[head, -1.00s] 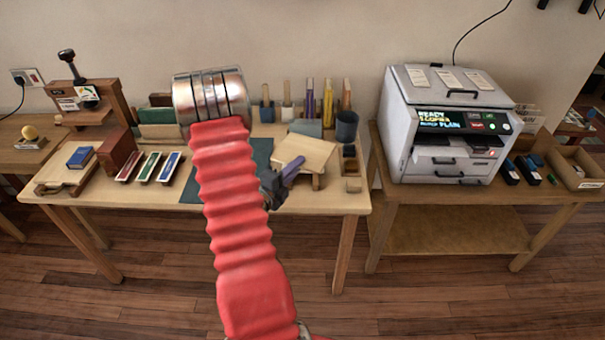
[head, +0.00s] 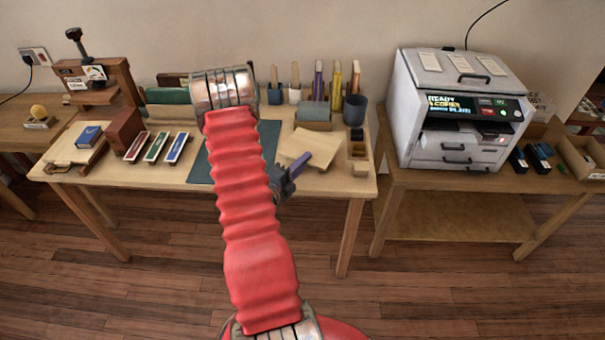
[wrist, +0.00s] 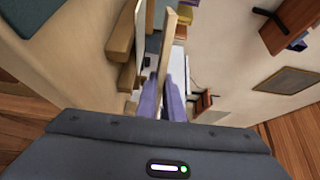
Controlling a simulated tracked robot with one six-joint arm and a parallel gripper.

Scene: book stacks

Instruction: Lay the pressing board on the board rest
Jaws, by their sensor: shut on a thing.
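The pressing board (head: 306,146) is a flat, pale wooden board over the right part of the work table. In the wrist view the board (wrist: 169,45) is seen edge-on, between the purple fingers (wrist: 163,98). I cannot tell from these views whether its underside touches anything. The board rest cannot be picked out for certain; part of the table behind and under the board is hidden.
A green mat (head: 203,166) lies left of the board. A dark cup (head: 355,110), a grey-topped block (head: 314,114) and small wooden blocks (head: 358,152) stand close behind and right. The copier (head: 455,110) stands on another table to the right.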

